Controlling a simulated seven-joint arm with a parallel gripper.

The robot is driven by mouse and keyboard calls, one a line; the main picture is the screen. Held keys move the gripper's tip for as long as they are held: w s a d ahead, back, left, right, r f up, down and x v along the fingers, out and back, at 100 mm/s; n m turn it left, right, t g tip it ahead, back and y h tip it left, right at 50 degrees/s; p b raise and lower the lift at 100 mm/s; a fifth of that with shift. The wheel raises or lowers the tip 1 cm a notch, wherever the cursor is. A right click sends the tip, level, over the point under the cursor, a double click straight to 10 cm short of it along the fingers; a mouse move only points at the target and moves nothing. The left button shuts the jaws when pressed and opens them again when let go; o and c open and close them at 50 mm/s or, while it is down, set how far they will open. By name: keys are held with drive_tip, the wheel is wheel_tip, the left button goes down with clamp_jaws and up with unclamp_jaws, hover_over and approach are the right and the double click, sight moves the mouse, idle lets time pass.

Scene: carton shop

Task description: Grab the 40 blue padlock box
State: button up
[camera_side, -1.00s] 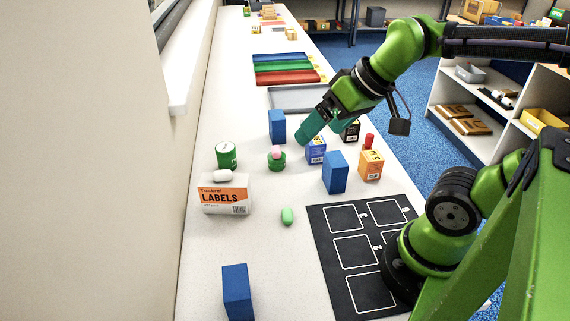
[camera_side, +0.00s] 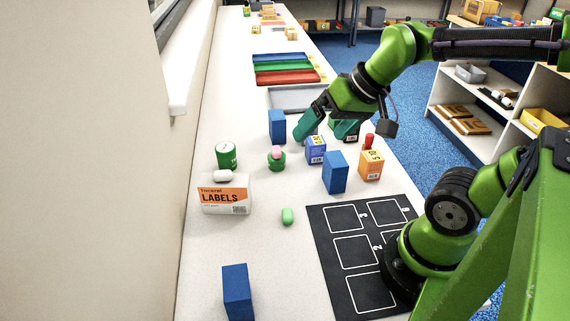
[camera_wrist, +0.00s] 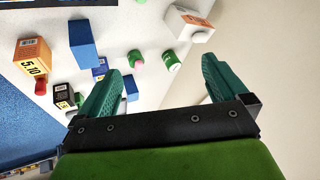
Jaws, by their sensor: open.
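The blue padlock box (camera_side: 316,150) is a small blue carton with a white printed label; its number is too small to read for sure. It stands upright on the white bench between a plain blue block and the green tub with a pink top. My gripper (camera_side: 324,134) is open and empty, its teal fingers spread just above and behind the box, apart from it as far as I can tell. In the wrist view the box (camera_wrist: 99,68) shows beyond the left finger, partly hidden, outside the gap between the fingertips (camera_wrist: 162,66).
Close around stand blue blocks (camera_side: 335,172) (camera_side: 277,126), an orange box (camera_side: 371,165) with a red piece on top, a black box (camera_wrist: 63,96), and the green tub (camera_side: 276,163). A LABELS carton (camera_side: 224,197) stands left.

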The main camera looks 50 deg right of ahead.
drive_tip(key=w+d+f+n+g+h, duration=0.1)
drive_tip(key=w+d+n+g, duration=0.1)
drive_tip(key=d, duration=0.2)
drive_tip(key=w+d+f+n+g, duration=0.1)
drive_tip(key=d+f+n+g, duration=0.15)
drive_tip(key=d, duration=0.25)
drive_tip(key=n+g, duration=0.1)
drive_tip(key=n, duration=0.6)
hover_over(336, 158)
drive_tip(key=f+n, duration=0.1)
drive_tip(key=f, duration=0.2)
drive_tip(key=f+n, duration=0.1)
drive_tip(key=f, duration=0.2)
drive_tip(key=f+n, duration=0.1)
drive_tip(key=f, duration=0.3)
drive_tip(key=shift+s+a+f+g, duration=0.1)
drive_tip(key=shift+s+g, duration=0.15)
drive_tip(key=shift+g, duration=0.1)
drive_tip(key=shift+w+f, duration=0.15)
drive_tip(key=shift+f, duration=3)
drive_tip(key=c, duration=1.2)
